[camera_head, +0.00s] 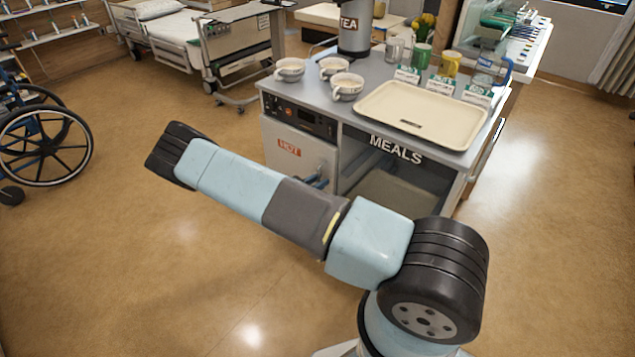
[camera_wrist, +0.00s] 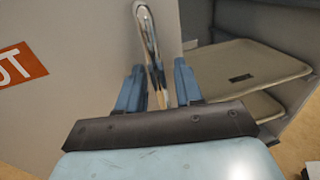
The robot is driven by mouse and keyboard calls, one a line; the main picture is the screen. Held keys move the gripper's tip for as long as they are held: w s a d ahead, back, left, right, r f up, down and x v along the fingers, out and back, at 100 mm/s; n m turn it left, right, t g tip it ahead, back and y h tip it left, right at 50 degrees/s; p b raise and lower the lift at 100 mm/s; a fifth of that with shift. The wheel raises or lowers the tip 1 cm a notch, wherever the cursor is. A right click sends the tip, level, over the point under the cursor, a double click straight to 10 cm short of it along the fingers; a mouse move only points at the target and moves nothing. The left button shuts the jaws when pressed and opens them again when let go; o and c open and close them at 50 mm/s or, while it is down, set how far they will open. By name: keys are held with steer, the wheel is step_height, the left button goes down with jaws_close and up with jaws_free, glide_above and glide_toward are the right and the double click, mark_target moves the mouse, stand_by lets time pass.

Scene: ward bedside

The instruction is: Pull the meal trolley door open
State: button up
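The meal trolley (camera_head: 345,127) stands ahead, with "MEALS" on its front. Its pale door (camera_head: 293,155) with a red "HOT" label is at the left of the front and looks shut; it fills the left of the wrist view (camera_wrist: 70,95). A shiny upright bar handle (camera_wrist: 147,32) is near the door's right edge. My gripper (camera_wrist: 158,80) is open, its two blue fingers on either side of the handle's lower part, with gaps visible. In the head view my gripper (camera_head: 318,180) is mostly hidden behind my arm.
Right of the door is an open bay with trays (camera_wrist: 245,72). Bowls (camera_head: 347,86), a tea urn (camera_head: 355,30), a cream tray (camera_head: 422,113) and mugs stand on top. A wheelchair (camera_head: 45,145) and bed (camera_head: 165,30) are farther left. The floor before the door is clear except for my arm.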

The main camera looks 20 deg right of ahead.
steer(key=shift+c, duration=0.5)
jaws_close()
steer(key=shift+a, duration=0.2)
steer(key=shift+s, duration=0.1)
